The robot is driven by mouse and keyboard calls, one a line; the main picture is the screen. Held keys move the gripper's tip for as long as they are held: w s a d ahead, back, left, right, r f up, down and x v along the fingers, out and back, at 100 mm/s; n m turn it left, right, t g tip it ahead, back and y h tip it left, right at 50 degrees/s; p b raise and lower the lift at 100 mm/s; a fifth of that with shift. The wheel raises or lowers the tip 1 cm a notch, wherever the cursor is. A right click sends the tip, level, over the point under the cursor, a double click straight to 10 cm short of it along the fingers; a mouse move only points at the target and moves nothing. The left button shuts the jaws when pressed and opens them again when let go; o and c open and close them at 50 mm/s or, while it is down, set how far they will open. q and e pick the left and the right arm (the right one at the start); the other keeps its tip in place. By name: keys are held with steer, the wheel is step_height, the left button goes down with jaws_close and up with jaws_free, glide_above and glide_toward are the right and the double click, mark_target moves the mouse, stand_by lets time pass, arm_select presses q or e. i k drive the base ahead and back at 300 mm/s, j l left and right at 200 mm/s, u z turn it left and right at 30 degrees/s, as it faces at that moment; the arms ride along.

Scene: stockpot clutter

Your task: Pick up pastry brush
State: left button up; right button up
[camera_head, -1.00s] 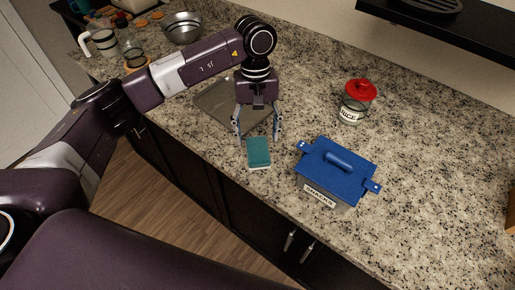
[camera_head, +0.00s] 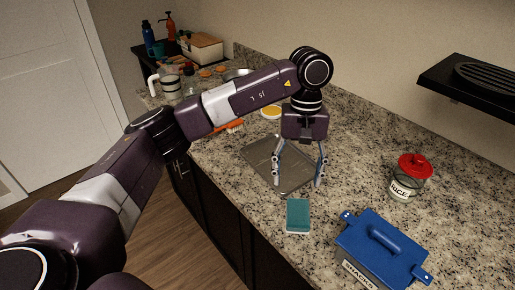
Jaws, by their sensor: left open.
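I cannot make out a pastry brush for certain. An orange brush-like thing (camera_head: 235,126) lies on the counter behind my left forearm, partly hidden by it; it is too small to tell what it is. My left gripper (camera_head: 298,183) points down with its fingers apart and nothing between them. It is over the near right part of a grey flat board (camera_head: 262,158), just behind a teal sponge (camera_head: 298,214). My right gripper is not in view.
A blue-lidded snacks box (camera_head: 383,243) and a red-lidded rice jar (camera_head: 408,178) stand to the right. A yellow-filled dish (camera_head: 271,112), a metal bowl (camera_head: 238,75) and a glass mug (camera_head: 171,88) are farther back.

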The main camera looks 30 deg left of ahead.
mark_target(234, 126)
steer(key=u, duration=1.2)
